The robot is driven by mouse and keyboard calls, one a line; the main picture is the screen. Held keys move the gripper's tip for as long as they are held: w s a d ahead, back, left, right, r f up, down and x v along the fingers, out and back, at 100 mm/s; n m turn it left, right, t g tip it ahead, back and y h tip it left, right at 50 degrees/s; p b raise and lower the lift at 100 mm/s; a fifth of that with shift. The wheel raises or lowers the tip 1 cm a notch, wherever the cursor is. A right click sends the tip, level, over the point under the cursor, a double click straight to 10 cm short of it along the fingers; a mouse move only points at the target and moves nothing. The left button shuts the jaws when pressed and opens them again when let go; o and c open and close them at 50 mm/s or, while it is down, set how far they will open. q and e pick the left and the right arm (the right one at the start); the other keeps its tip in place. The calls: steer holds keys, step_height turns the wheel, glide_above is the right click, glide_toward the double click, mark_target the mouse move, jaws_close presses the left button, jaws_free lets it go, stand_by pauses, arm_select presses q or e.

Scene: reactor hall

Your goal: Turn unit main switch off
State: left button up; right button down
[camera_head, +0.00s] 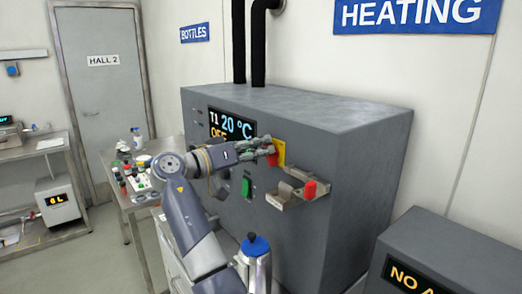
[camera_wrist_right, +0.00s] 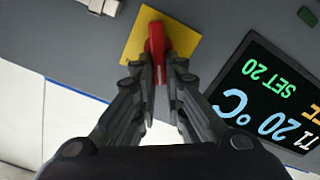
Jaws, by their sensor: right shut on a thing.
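The main switch is a red handle (camera_wrist_right: 157,45) on a yellow plate (camera_wrist_right: 134,42) on the front of the grey heating unit (camera_head: 350,150). In the head view the yellow plate (camera_head: 280,150) shows behind my fingers, and part of the red handle (camera_head: 272,158) shows at the fingertips. My right gripper (camera_wrist_right: 160,75) is shut on the red handle, one finger on each side. The unit's display (camera_head: 232,126) reads T1 20 °C with orange text below, and SET 20 shows in the wrist view (camera_wrist_right: 268,88). My left gripper is not in view.
Below the switch are a green button (camera_head: 246,187) and a metal bracket (camera_head: 285,197) with a red part (camera_head: 310,190). A metal vessel with a blue lid (camera_head: 255,246) stands in front of the unit. A side table (camera_head: 120,195) holds bottles and small items.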

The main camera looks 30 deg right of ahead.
steer(key=shift+w+f+n+p, duration=0.25)
steer(key=shift+n+p, duration=0.25)
steer(key=shift+n, duration=1.45)
steer(key=shift+w+f+n+p, duration=0.1)
steer(key=shift+f+n+p, duration=0.3)
steer(key=shift+n, duration=1.6)
steer(key=shift+w+f+n+p, duration=0.2)
steer(key=shift+n+p, duration=0.4)
steer(key=shift+n, duration=1.35)
steer(key=c, duration=1.7)
jaws_free()
steer(key=shift+o, duration=0.2)
steer(key=shift+d+f, duration=0.15)
steer(key=shift+d, duration=0.05)
steer(key=shift+a, duration=0.15)
steer(key=a, duration=1.1)
steer(key=shift+s+a, duration=0.35)
steer(key=shift+s, duration=0.05)
